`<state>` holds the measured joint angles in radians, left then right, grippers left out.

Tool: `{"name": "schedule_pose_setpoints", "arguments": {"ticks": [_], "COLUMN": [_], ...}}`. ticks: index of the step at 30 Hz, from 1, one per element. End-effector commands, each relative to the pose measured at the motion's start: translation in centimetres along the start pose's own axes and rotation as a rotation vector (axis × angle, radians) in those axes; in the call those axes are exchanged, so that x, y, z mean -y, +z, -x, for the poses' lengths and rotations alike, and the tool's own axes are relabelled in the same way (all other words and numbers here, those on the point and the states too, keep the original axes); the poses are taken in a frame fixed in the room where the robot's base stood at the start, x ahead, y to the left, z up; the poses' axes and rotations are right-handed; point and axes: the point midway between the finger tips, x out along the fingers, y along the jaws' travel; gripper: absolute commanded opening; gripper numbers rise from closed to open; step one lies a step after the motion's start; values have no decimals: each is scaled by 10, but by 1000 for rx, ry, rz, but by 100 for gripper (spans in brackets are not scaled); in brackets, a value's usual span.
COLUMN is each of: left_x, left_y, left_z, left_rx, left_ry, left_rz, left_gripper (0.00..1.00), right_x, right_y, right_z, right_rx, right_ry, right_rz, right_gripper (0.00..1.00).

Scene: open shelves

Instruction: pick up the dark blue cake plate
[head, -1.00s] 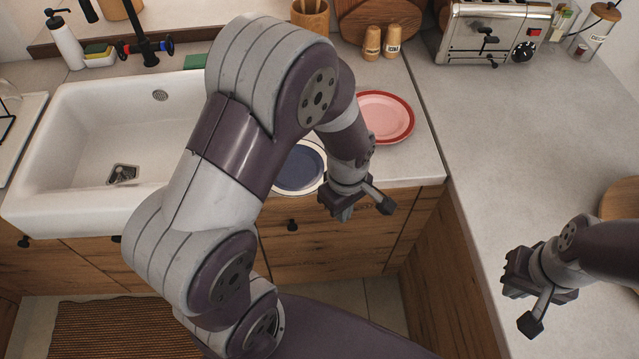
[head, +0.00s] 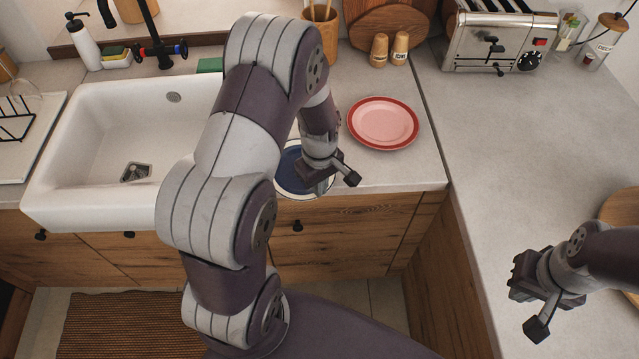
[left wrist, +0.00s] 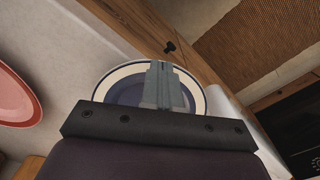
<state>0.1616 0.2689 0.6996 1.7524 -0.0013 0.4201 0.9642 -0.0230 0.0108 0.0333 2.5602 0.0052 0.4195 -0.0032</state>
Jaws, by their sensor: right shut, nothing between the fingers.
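The dark blue cake plate (head: 291,173) has a pale rim with a dark edge line. It lies flat on the counter right of the sink, partly hidden by my left arm. My left gripper (head: 322,187) is over the plate's right front part. In the left wrist view the plate (left wrist: 126,93) is behind my left gripper's fingers (left wrist: 165,66), which look close together; whether they touch each other or the plate is unclear. My right gripper (head: 522,277) is shut and empty, over the right counter.
A pink plate with a red rim (head: 383,123) lies to the right of the blue one. The white sink (head: 85,150) is to the left. A toaster (head: 490,45), two shakers (head: 390,49) and a wooden utensil cup (head: 322,35) stand behind. The right counter is mostly clear.

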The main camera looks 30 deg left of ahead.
Motion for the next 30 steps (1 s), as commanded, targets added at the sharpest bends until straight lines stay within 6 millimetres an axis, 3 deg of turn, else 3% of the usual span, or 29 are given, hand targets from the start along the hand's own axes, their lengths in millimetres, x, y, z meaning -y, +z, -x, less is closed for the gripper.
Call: {"name": "schedule_pose_setpoints", "arguments": {"ticks": [9, 17, 22, 27, 30], "left_x": [0, 0, 0, -1, -2], "left_y": [21, 21, 21, 16, 36], "left_z": [0, 0, 18, 13, 10], "left_rx": [1, 0, 0, 1, 0], "left_ry": [-2, -1, -1, -1, 0], "left_rz": [-1, 1, 1, -2, -7], "left_gripper": [0, 0, 0, 0, 0], "right_x": [0, 0, 0, 0, 0], "right_y": [0, 0, -3, -2, -1], "right_z": [3, 3, 22, 18, 9], "right_rx": [0, 0, 0, 0, 0], "right_ry": [0, 0, 0, 0, 0], "right_rz": [0, 0, 0, 0, 0], "right_gripper": [0, 0, 0, 0, 0]}}
